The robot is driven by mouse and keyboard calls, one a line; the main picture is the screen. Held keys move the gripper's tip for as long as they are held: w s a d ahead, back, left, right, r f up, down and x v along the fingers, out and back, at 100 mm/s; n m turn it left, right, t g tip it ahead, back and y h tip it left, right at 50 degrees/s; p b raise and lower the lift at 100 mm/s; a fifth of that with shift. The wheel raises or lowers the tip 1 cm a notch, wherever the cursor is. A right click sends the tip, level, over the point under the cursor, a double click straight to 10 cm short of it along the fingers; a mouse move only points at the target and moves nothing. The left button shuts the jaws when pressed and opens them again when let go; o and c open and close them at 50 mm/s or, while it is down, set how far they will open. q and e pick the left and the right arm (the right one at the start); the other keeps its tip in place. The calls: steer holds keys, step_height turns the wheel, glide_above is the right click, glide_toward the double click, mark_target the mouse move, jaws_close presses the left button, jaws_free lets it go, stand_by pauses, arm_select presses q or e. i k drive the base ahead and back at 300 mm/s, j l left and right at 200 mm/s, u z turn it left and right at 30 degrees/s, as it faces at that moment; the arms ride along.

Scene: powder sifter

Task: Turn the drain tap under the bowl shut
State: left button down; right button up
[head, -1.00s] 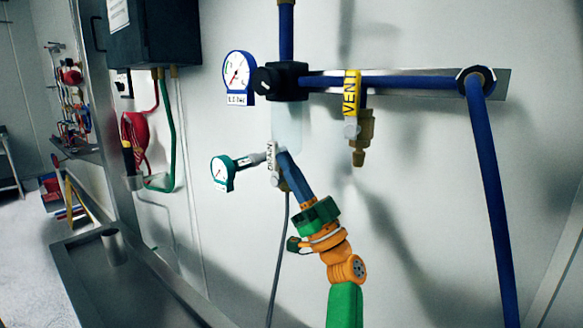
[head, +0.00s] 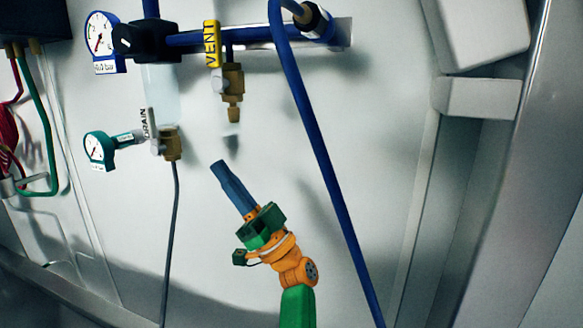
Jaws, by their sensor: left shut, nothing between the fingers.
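The drain tap (head: 171,144) is a brass valve under the pale translucent bowl (head: 161,90). Its white handle (head: 153,132), marked DRAIN, points up beside the bowl, roughly in line with it. My left gripper (head: 219,166), with blue fingers, is shut and empty. It is to the right of the drain tap and slightly lower in the picture, apart from it. Nothing covers the tap. My right gripper is not in view.
A yellow VENT handle (head: 211,43) sits over a brass valve (head: 232,92), above my left gripper. A blue hose (head: 318,150) hangs on the right. A green gauge (head: 99,150) is left of the tap. A thin grey tube (head: 173,230) hangs below it.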

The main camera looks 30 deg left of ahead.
mark_target(148, 122)
steer(key=k, duration=1.5)
